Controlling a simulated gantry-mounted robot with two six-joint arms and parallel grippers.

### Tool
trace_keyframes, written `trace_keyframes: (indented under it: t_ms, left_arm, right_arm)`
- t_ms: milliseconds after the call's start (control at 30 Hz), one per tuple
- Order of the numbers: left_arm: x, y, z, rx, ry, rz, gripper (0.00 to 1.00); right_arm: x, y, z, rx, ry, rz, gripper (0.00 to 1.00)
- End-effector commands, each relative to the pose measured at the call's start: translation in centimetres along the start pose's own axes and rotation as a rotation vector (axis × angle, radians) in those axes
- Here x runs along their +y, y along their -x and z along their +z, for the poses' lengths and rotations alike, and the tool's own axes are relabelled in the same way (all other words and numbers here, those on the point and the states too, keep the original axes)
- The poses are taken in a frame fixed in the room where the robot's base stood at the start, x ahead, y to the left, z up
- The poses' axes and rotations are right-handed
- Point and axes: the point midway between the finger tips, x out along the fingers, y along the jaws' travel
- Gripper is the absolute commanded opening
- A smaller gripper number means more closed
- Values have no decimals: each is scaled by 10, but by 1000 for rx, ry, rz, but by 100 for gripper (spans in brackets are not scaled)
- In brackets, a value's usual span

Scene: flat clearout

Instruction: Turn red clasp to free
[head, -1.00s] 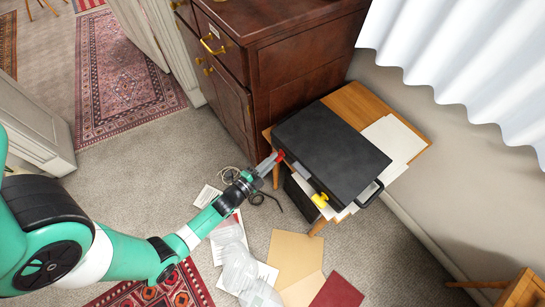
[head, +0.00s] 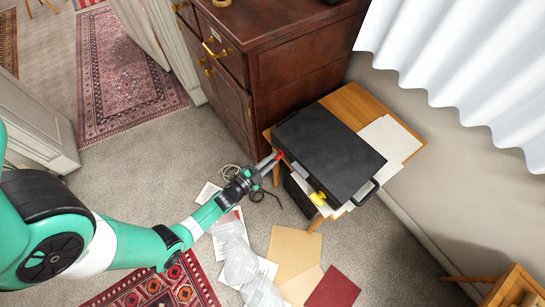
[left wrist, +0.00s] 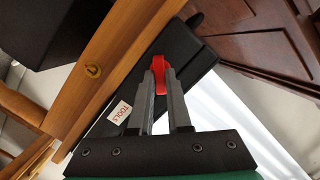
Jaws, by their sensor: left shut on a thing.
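A black case (head: 330,150) lies flat on a small wooden table (head: 352,104). The red clasp (head: 281,154) sits at the left end of its front edge, and a yellow clasp (head: 317,199) is farther right along that edge. My left gripper (head: 275,160) reaches in from the left and is shut on the red clasp. In the left wrist view the red clasp (left wrist: 159,68) shows between the two grey fingertips (left wrist: 160,85), which hide part of it. A white TOOLS label (left wrist: 120,112) is on the case. My right gripper is not in view.
A dark wooden cabinet (head: 285,75) stands close behind the table. Papers (head: 385,138) lie under the case. Folders (head: 292,252), clear plastic (head: 240,262) and a cord (head: 232,175) lie on the floor. A curtain (head: 460,60) hangs at the right.

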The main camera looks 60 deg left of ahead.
Motion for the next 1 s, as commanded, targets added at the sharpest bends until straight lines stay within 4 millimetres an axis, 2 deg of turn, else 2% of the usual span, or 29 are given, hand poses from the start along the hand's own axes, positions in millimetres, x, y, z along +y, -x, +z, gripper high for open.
trace_keyframes:
  t_ms: [167, 533, 867, 1000]
  left_arm:
    - [-3, 0, -2, 0, 72, 11, 0]
    - [-3, 0, -1, 0, 373, 57, 0]
    - [-2, 0, 0, 1, 399, 60, 0]
    - [-4, 0, -1, -1, 495, 74, 0]
  right_arm:
    - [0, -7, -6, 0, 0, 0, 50]
    - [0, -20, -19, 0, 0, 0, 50]
    - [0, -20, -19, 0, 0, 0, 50]
    - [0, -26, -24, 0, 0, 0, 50]
